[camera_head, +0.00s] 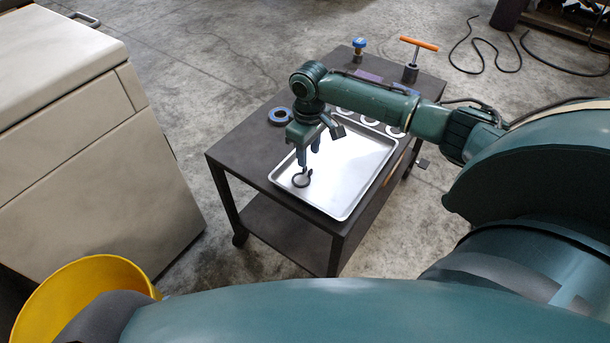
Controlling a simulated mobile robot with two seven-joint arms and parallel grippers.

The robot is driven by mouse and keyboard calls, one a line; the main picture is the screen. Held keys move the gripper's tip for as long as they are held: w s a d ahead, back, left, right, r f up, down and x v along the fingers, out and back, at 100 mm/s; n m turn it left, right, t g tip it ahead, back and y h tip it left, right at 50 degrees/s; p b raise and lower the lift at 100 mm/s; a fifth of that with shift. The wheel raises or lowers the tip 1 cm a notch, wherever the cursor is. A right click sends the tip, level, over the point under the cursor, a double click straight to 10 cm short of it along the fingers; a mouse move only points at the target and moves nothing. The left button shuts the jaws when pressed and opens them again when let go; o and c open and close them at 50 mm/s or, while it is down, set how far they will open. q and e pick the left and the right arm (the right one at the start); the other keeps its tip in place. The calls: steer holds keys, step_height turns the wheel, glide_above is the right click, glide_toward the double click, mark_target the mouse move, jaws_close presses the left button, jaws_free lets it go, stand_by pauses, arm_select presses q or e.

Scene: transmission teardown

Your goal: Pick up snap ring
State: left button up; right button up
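A small dark snap ring (297,184) shows at the near left end of a shiny metal tray (340,207) on the cart. My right gripper (308,162) points down over that end of the tray. Its two fingers show a gap between them, and one fingertip appears at the ring's upper edge. I cannot tell whether it touches the ring. My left gripper is out of view.
A beige cabinet (75,130) and a yellow bin (85,285) stand left.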

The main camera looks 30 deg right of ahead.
steer(key=f, duration=0.1)
steer(key=f+b, duration=0.1)
steer(key=f, duration=0.2)
steer(key=shift+w+a+b, duration=0.2)
steer(key=shift+a+b, duration=0.1)
steer(key=shift+b, duration=0.05)
steer(key=shift+f, duration=0.45)
steer(key=c, duration=0.8)
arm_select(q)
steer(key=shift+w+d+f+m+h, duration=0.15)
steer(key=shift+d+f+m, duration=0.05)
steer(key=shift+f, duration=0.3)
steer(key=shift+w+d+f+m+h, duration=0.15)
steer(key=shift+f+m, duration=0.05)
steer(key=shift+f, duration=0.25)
arm_select(e)
jaws_close()
